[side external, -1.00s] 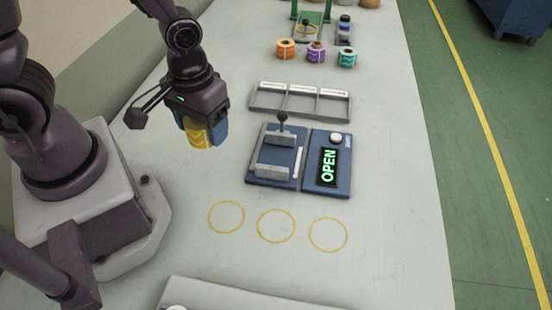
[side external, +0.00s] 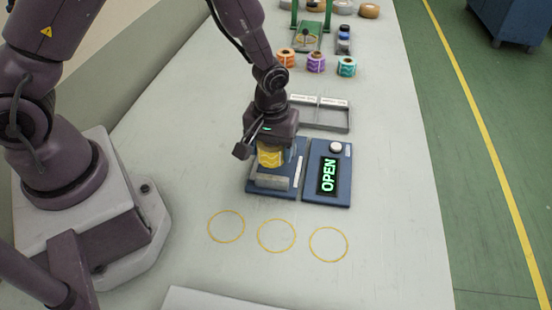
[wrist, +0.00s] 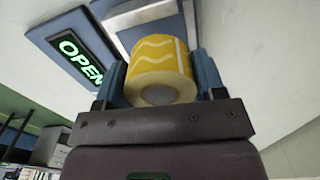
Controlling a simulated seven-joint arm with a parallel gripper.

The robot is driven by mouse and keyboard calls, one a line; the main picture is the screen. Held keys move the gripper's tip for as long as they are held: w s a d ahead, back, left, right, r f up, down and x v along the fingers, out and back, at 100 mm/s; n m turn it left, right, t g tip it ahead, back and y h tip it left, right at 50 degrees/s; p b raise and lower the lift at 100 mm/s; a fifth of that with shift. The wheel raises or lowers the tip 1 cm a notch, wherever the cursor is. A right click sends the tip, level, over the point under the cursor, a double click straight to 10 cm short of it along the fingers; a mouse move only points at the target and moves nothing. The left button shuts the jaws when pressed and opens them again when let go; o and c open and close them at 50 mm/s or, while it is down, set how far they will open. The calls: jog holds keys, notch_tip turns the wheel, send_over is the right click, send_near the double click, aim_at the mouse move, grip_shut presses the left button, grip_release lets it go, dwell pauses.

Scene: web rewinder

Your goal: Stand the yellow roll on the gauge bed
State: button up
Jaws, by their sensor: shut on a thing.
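The yellow roll (side external: 271,155) with pale wavy lines is held in my gripper (side external: 272,150), over the blue gauge bed (side external: 258,187) in the side view. The wrist view shows the roll (wrist: 160,65) between the two blue fingers of my gripper (wrist: 160,80), one on each side. The gauge bed (wrist: 187,15) shows behind it. A grey block (side external: 272,181) on the bed stands in front of the roll. I cannot tell whether the roll's underside touches the bed.
The display panel (side external: 328,185) beside the bed reads OPEN, with a white button (side external: 336,147). A grey divided tray (side external: 335,127) lies behind. Orange (side external: 286,58), purple (side external: 316,62) and teal (side external: 347,67) rolls stand farther back. Yellow circles (side external: 276,252) mark the clear table in front.

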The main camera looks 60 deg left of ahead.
aim_at(276, 170)
jog(key=shift+w+f, duration=0.45)
jog(key=shift+f, duration=0.15)
jog(key=shift+d+f, duration=0.1)
jog(key=shift+f, duration=1.4)
jog(key=shift+f, duration=0.1)
jog(key=o, duration=1)
jog(key=shift+o, duration=0.2)
